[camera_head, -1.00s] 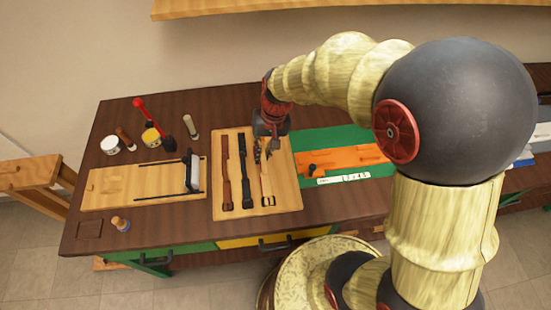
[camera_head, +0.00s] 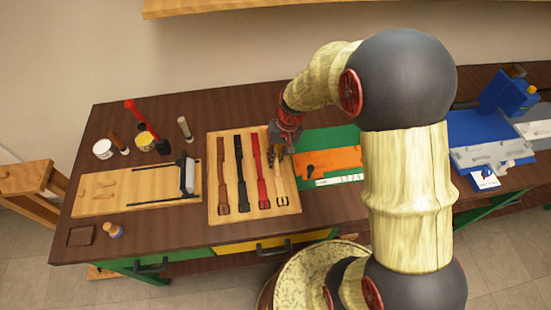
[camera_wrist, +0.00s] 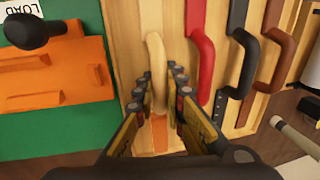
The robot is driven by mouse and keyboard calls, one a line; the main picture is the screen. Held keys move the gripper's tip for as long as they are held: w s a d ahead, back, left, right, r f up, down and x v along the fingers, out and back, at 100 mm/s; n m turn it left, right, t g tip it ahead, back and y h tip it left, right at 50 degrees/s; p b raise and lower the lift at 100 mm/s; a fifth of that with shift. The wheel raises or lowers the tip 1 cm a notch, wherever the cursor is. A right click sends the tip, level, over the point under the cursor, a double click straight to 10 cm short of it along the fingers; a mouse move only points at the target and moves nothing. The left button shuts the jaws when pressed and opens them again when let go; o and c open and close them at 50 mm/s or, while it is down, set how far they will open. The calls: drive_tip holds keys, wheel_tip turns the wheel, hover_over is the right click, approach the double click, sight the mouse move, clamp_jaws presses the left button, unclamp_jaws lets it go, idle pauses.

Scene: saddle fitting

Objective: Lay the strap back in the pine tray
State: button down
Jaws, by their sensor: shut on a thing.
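The pine tray (camera_head: 213,195) lies on the bench with straps side by side. From left these are a brown strap (camera_head: 222,170), a black strap (camera_head: 241,178), a red strap (camera_head: 260,172) and a tan strap (camera_head: 281,188) at the right side. My gripper (camera_head: 279,150) is shut on the upper part of the tan strap. In the wrist view the curved tan strap (camera_wrist: 157,50) runs between the fingers of my gripper (camera_wrist: 158,88). The red strap (camera_wrist: 203,50) is beside it, apart from the fingers. I cannot tell whether the tan strap rests on the tray or hovers just above.
A green mat with an orange block (camera_head: 335,161) and a white ruler lies right of the tray. A pale board (camera_head: 120,195) with a roller stands left. Pots and a red-handled tool (camera_head: 140,118) are behind it. A blue machine (camera_head: 505,100) stands far right.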

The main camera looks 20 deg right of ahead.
drive_tip(key=shift+f, duration=0.15)
drive_tip(key=c, duration=1.8)
unclamp_jaws()
drive_tip(key=shift+c, duration=0.2)
wheel_tip(320, 180, up, 12)
drive_tip(key=d+p, duration=0.2)
drive_tip(key=p, duration=0.1)
drive_tip(key=s+a+r+n+t+h, duration=0.2)
drive_tip(key=s+r+t, duration=0.3)
drive_tip(key=s+r, duration=1.3)
drive_tip(key=shift+s, duration=0.2)
